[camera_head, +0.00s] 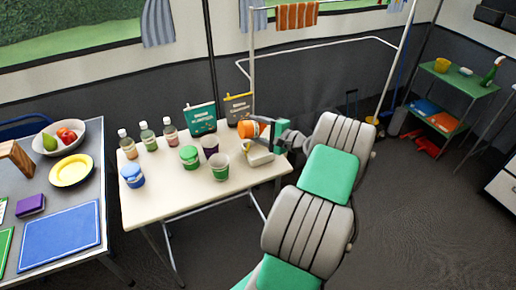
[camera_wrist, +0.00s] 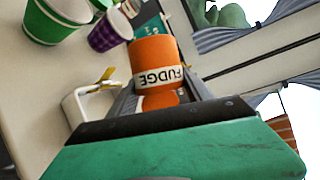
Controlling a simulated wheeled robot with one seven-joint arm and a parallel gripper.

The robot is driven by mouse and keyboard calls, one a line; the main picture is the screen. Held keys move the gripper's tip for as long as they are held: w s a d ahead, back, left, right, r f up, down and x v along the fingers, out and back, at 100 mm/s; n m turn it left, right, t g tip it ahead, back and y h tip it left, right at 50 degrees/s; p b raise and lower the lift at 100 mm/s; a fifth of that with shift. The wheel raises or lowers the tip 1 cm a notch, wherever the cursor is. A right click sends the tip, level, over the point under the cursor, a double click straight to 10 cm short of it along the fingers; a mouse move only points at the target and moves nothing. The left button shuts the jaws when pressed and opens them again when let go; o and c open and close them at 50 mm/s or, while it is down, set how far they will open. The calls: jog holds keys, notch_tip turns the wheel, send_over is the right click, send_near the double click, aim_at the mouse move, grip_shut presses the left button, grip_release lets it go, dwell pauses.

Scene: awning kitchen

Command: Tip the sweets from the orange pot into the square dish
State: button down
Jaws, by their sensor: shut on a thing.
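An orange pot (camera_head: 249,128) with a white label band is held above the right end of the cream table. It also shows in the wrist view (camera_wrist: 153,52), where the label reads FUDGE upside down. The pot looks tilted onto its side; its mouth and any sweets inside are hidden. My gripper (camera_head: 260,129) is shut on the pot, with fingers on either side of it in the wrist view. A white square dish (camera_head: 258,158) sits on the table just below the gripper. In the wrist view the dish (camera_wrist: 78,108) is partly hidden by my gripper, with something yellow at its edge.
A teal bag (camera_head: 200,119) and a grey bag (camera_head: 238,107) stand behind.

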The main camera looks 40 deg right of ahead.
jog(key=shift+s+d+m+t+y+b, duration=0.1)
jog(key=shift+d+m+t+y+b, duration=0.15)
jog(key=shift+m, duration=0.4)
jog(key=shift+s+d+m+t+y+b, duration=0.15)
jog(key=shift+d+m+t+b, duration=0.15)
jog(key=shift+m, duration=0.35)
dwell(0.8)
jog(key=shift+w+a, duration=0.1)
